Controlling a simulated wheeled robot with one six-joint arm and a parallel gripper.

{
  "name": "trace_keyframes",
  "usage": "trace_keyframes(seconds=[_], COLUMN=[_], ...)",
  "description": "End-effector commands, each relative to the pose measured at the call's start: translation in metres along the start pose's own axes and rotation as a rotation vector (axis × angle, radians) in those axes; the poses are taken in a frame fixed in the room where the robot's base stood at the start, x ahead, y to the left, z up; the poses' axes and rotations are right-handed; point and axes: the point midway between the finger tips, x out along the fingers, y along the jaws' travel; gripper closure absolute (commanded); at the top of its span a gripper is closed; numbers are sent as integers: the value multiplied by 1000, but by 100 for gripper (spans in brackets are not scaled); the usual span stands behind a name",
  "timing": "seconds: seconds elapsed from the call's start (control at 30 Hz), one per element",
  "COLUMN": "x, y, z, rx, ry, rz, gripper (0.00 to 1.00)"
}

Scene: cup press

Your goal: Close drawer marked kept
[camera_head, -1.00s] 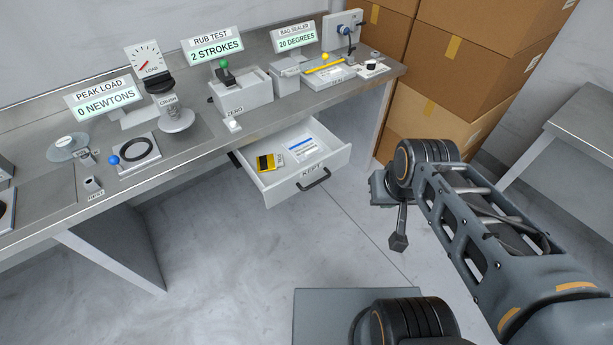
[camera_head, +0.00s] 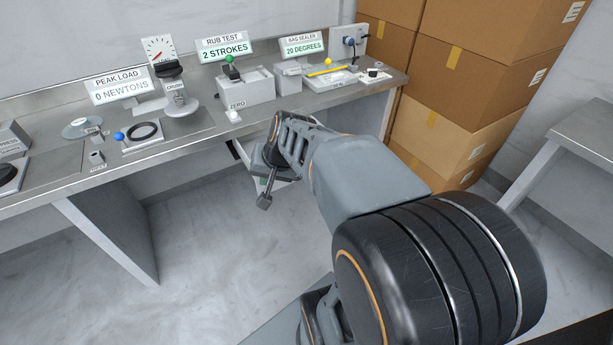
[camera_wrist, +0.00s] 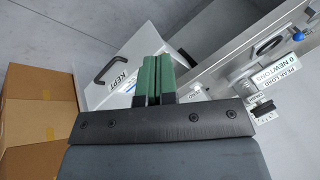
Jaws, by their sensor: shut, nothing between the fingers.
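The white drawer marked KEPT (camera_wrist: 95,96) shows in the wrist view, with its label and dark handle (camera_wrist: 108,64) left of my fingers. It stands out from under the bench. In the head view my arm covers most of it, and only a bit of its pale edge (camera_head: 284,180) shows. My gripper (camera_wrist: 151,60) has its green fingers together with nothing between them. The fingers overlap the drawer in the wrist view; I cannot tell whether they touch it. The drawer's contents are largely hidden.
The metal bench (camera_head: 190,150) carries test devices, including the zero button (camera_head: 233,116) above the drawer area. Cardboard boxes (camera_head: 450,110) are stacked to the right of the bench. A second table (camera_head: 580,125) stands at the far right. The floor left of my arm is clear.

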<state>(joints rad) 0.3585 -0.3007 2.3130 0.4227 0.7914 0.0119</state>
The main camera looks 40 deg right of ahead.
Motion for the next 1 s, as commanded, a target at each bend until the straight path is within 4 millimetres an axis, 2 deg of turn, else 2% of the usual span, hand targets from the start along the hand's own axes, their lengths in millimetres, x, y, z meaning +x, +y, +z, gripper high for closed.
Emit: trace_keyframes(seconds=[0.03,0.1,0.2,0.3,0.43,0.5,0.6,1.0], x=[34,52,70,81,86,89,98,152], y=[31,62,110,157,200,214,221,220], z=[-20,-51,-89,-116,-136,-142,-149,-175], rx=[151,338,572,757,911,956,985,987], ry=[38,99,188,270,346,369,382,383], rz=[-28,-77,-137,-183,-222,-234,-242,-242], gripper=[100,100,100,100,100,100,100,100])
